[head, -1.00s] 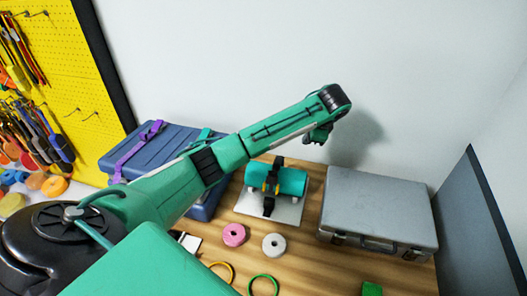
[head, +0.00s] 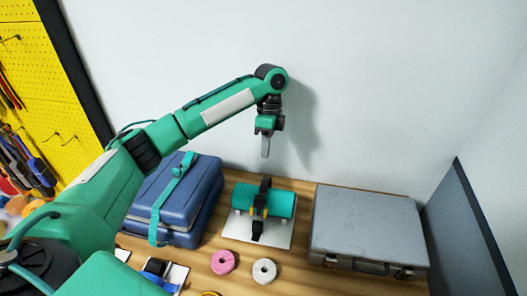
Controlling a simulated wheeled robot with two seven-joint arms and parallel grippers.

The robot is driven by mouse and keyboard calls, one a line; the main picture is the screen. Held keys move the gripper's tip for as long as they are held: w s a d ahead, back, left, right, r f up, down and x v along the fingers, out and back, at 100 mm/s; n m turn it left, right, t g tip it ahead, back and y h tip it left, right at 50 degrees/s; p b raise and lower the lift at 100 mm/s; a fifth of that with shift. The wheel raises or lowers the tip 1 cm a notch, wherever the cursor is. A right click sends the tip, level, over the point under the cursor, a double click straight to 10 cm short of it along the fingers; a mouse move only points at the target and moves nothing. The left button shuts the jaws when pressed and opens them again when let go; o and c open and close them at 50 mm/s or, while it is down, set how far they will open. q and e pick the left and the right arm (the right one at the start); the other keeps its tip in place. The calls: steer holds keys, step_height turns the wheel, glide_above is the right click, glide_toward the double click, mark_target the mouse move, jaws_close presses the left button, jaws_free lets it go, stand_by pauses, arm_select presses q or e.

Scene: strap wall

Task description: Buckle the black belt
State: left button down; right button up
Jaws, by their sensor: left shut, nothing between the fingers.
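The black belt (head: 257,230) runs over a teal roll (head: 282,204) on a white board (head: 277,238), near the middle of the table. Dark parts stand up at its back, and a yellow part shows over the roll. I cannot tell whether its buckle is fastened. My left gripper (head: 265,150) points down in the air above the belt, apart from it, with its fingers shut and empty. My right gripper is not in view.
A blue case (head: 205,205) with a teal strap (head: 170,193) stands left of the board. A grey case (head: 365,225) stands to the right. A pink roll (head: 223,262) and a white roll (head: 264,271) lie in front. A wall rises behind.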

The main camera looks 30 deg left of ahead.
arm_select(q)
steer(key=p, duration=0.3)
glide_toward(260, 200)
steer(key=w+f, duration=0.1)
steer(key=w+a+f, duration=0.1)
steer(key=w+f, duration=0.1)
steer(key=shift+w+a+f, duration=0.15)
steer(key=shift+w+f, duration=0.05)
steer(key=shift+f, duration=0.1)
steer(key=s, duration=0.1)
steer(key=s+f+p, duration=0.1)
steer(key=shift+s+d+f, duration=0.15)
steer(key=shift+s+d, duration=0.25)
steer(key=shift+s+d+f+p, duration=0.1)
steer(key=shift+s+f+p, duration=0.1)
steer(key=shift+s+p, duration=0.3)
steer(key=shift+s+f, duration=0.1)
